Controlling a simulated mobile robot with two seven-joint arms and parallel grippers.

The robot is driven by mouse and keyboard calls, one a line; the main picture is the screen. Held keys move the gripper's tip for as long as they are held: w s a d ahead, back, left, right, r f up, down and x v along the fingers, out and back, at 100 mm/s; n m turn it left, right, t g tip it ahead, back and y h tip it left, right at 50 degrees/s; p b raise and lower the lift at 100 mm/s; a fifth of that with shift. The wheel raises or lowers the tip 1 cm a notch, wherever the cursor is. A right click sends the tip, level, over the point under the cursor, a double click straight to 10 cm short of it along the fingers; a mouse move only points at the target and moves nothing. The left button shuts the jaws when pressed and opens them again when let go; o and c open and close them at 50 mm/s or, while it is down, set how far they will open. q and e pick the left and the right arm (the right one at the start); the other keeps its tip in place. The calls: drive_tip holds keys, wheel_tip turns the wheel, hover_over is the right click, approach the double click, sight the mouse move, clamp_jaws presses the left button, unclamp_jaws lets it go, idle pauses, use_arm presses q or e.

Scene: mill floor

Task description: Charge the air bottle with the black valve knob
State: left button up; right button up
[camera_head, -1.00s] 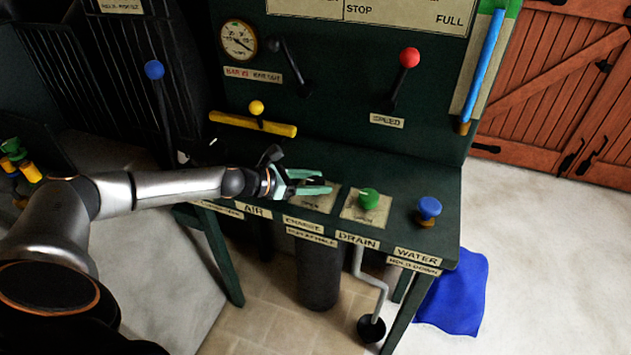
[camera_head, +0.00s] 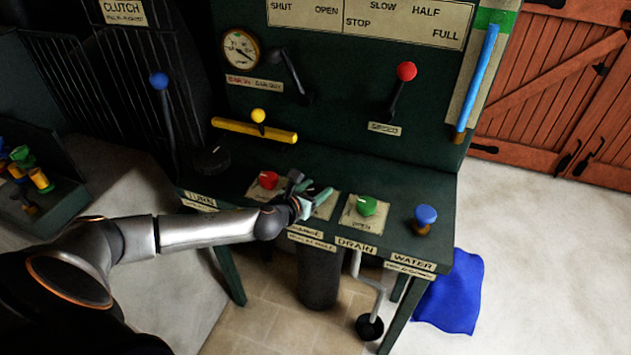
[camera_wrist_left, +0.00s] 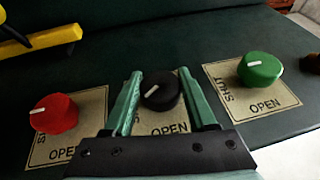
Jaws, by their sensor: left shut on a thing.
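The black valve knob (camera_wrist_left: 161,90) shows in the left wrist view on a plate marked OPEN, between red and green knobs. Its white mark points to the lower left. My left gripper (camera_wrist_left: 160,80) has its green fingers on either side of the knob and is shut on it. In the head view my left gripper (camera_head: 320,199) is over the bench and hides the black knob. The dark cylinder under the bench, which looks like the air bottle (camera_head: 318,275), stands upright. A round gauge (camera_head: 240,49) is on the panel; its reading is too small to tell. My right gripper is not in view.
The red knob (camera_head: 264,180) and green knob (camera_head: 367,205) flank the gripper closely. A blue knob (camera_head: 426,216) stands at the bench's right. A yellow bar (camera_head: 254,131) and a red-tipped lever (camera_head: 405,72) are on the panel. A blue cloth (camera_head: 452,292) lies on the floor.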

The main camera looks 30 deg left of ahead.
use_arm(q)
drive_tip(key=n+y+p, duration=0.2)
drive_tip(key=n+y, duration=0.1)
drive_tip(key=shift+d+r+g, duration=0.2)
drive_tip(key=shift+g, duration=0.1)
drive_tip(key=shift+f+n+g+y+p, duration=0.1)
drive_tip(key=shift+n+g+y+p, duration=0.3)
drive_tip(key=shift+n+y+p, duration=0.55)
drive_tip(key=shift+f+n+g+y+p, duration=0.1)
drive_tip(key=shift+n+g+y+p, duration=0.2)
drive_tip(key=shift+n+g+y, duration=0.7)
drive_tip(key=shift+a+n+g+y, duration=0.15)
drive_tip(key=shift+n+g+y, duration=0.65)
drive_tip(key=shift+n+y, duration=0.6)
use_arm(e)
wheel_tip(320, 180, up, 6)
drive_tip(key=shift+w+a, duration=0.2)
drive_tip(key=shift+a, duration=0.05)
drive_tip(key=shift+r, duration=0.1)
use_arm(q)
drive_tip(key=o, duration=1.4)
drive_tip(key=shift+c, duration=0.2)
